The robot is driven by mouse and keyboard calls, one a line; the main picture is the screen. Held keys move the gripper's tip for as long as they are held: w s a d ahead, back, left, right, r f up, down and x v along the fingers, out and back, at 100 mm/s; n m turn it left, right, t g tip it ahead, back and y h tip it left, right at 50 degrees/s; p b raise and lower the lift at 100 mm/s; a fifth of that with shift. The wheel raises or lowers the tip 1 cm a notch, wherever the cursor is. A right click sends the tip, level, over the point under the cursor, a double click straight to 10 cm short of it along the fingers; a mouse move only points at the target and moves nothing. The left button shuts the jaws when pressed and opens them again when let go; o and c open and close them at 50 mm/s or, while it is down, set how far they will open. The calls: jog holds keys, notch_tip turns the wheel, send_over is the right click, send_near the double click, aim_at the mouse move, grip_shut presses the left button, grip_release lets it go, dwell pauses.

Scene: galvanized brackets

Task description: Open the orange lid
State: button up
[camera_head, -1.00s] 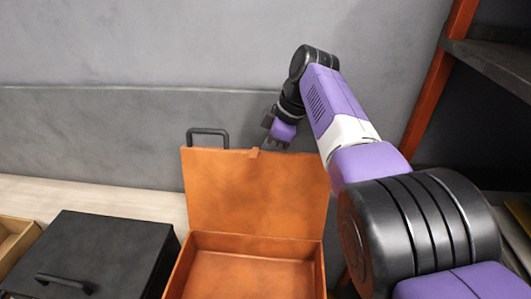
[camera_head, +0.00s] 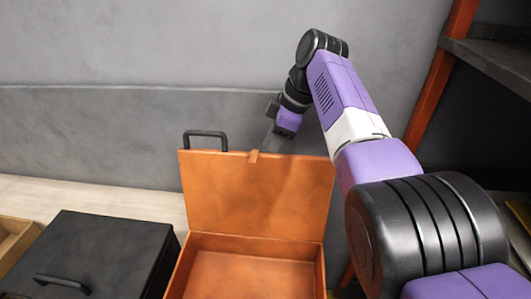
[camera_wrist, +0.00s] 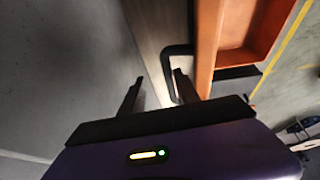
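The orange lid (camera_head: 230,195) stands raised, close to upright, at the back of the orange box (camera_head: 172,282), whose inside is in plain view. A black handle (camera_head: 206,134) is on the lid's top edge at the left; it also shows in the wrist view (camera_wrist: 167,72). My gripper (camera_head: 271,138) is just above and behind the lid's top edge, right of the handle. In the wrist view my gripper (camera_wrist: 157,77) has its fingers spread, with nothing held between them. The right finger is close to the handle; I cannot tell whether they touch.
A black closed box (camera_head: 105,245) with a handle stands left of the orange box. A wooden tray (camera_head: 14,238) is at the far left. A grey wall (camera_head: 120,120) is close behind. A shelf with an orange post (camera_head: 437,85) stands at the right.

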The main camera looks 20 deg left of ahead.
jog(key=shift+b+v, duration=0.3)
jog(key=shift+v, duration=2.2)
